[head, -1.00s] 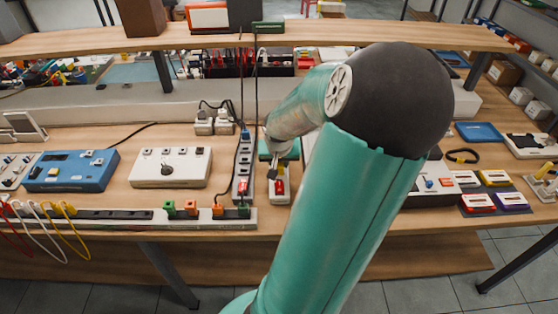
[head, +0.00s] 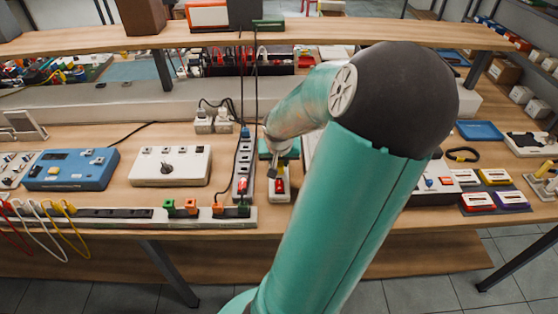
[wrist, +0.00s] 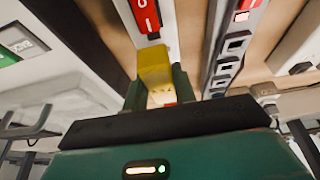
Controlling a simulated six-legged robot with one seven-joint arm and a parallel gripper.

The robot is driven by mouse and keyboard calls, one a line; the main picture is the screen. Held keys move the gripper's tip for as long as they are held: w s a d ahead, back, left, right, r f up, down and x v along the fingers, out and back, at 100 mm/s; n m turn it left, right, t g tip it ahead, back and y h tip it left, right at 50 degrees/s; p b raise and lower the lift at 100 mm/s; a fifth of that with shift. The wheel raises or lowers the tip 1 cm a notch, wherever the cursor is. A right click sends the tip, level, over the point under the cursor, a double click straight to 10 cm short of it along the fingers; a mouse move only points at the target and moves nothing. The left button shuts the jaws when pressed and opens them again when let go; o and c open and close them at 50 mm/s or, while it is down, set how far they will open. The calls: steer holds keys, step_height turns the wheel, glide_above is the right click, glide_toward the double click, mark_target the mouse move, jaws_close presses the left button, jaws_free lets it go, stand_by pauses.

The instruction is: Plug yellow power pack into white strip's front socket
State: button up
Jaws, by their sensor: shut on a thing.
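The yellow power pack (wrist: 154,64) is between the two fingers of my gripper (wrist: 158,88) in the wrist view, and the gripper is shut on it. The pack's far end lies close to the white strip (wrist: 130,10) with its red rocker switch (wrist: 147,17). I cannot tell whether the pack touches the strip or sits in a socket. In the head view the white strip (head: 279,197) lies near the bench front, with its red switch showing. My gripper (head: 272,172) is over its back part there, and the pack is not discernible.
A grey strip with a red switch (head: 244,160) runs close along the left of the white strip. A long strip (head: 130,216) with coloured plugs lies at the bench's front edge. A white box (head: 171,180) and a blue box (head: 70,183) stand further left.

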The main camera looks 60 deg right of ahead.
steer(key=shift+f, duration=1.05)
stand_by(2.5)
steer(key=o, duration=1)
steer(key=shift+v, duration=2.2)
steer(key=shift+w+d+r+v, duration=0.2)
steer(key=shift+d+v, duration=0.15)
steer(key=shift+v, duration=2.15)
steer(key=shift+w+d+r+v, duration=0.15)
steer(key=shift+d+v, duration=0.15)
steer(key=shift+v, duration=2.2)
steer(key=shift+w+d+r+v, duration=0.1)
steer(key=shift+w+d+v, duration=0.2)
steer(key=shift+v, duration=2.2)
steer(key=shift+s, duration=0.1)
